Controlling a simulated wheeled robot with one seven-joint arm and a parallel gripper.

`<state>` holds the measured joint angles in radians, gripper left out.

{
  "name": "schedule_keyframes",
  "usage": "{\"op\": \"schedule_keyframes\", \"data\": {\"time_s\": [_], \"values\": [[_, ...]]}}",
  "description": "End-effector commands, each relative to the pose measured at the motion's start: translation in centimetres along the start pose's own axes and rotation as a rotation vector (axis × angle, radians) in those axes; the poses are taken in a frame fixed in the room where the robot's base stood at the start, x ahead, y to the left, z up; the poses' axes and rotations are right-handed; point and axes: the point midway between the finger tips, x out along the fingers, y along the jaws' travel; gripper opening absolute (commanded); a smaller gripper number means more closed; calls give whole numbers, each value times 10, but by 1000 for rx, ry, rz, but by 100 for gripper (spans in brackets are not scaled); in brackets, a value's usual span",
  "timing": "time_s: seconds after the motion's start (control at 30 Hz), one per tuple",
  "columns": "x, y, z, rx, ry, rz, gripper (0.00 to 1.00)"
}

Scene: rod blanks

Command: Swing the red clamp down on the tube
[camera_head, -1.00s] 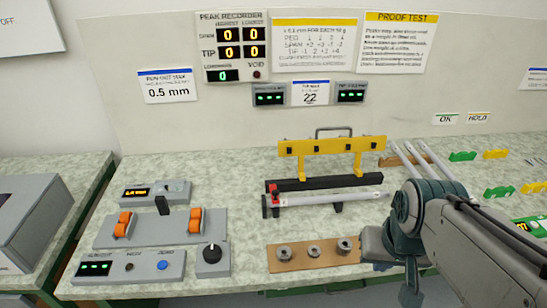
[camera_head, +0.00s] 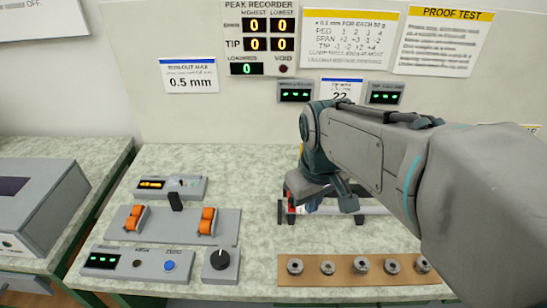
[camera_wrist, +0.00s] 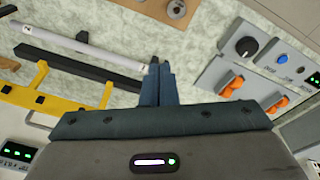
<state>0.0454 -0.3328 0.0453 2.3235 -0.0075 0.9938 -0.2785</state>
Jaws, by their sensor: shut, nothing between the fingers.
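The tube (camera_wrist: 80,45) is a pale grey rod lying along its dark stand; the wrist view shows most of it. In the head view my arm covers most of the tube and stand. Only a little of the red clamp (camera_head: 287,204) shows there, at the stand's left end, so I cannot tell its angle. My gripper (camera_wrist: 160,66) is shut and empty, its fingertips by the tube's clamp end in the wrist view. The clamp is not clear there, and I cannot tell whether the fingers touch it.
A yellow rack (camera_wrist: 68,104) and black bar (camera_wrist: 85,68) run beside the tube. A panel with orange switches (camera_head: 172,224) stands left of the stand. A brown board with several metal weights (camera_head: 345,270) lies in front. Bare bench shows between panel and stand.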

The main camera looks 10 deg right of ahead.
Motion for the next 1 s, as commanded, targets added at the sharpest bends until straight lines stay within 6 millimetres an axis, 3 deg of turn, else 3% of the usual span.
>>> {"op": "schedule_keyframes", "data": {"time_s": [0.1,0.3,0.5,0.73,1.0], "values": [[-11,10,-40,-225,-71,-28,0],[-14,26,-100,-610,-159,-124,0],[-5,43,-142,-910,-191,-239,0],[2,52,-161,-1067,-189,-308,0],[32,48,-152,-1082,-191,-317,0]]}}
